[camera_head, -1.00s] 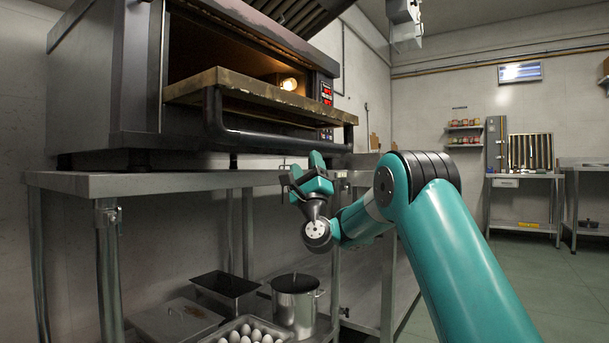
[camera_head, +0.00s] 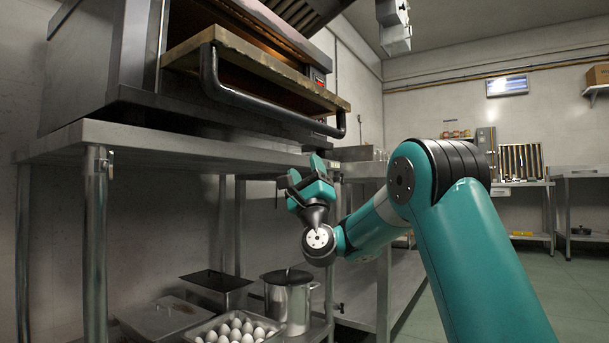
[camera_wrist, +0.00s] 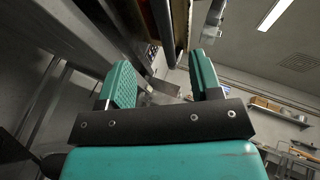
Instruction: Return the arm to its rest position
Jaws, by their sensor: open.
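My gripper (camera_head: 302,170) is on the end of my teal and black arm, in front of the steel stand, with its fingers pointing up. It sits a little below the open oven door and to the right of the stand's table top. In the wrist view, the two teal fingers of my gripper (camera_wrist: 162,85) stand apart with nothing between them. The arm is bent at the elbow. The oven (camera_head: 125,65) stands on the steel table (camera_head: 150,145), and its door (camera_head: 255,75) is folded down level, with a black bar handle along its front.
Under the table are a steel pot (camera_head: 290,305), a tray of eggs (camera_head: 200,328) and a dark pan (camera_head: 215,281). Another steel stand is just behind and right of my gripper. Open floor (camera_head: 520,275) lies to the right, before a far wall with work tables.

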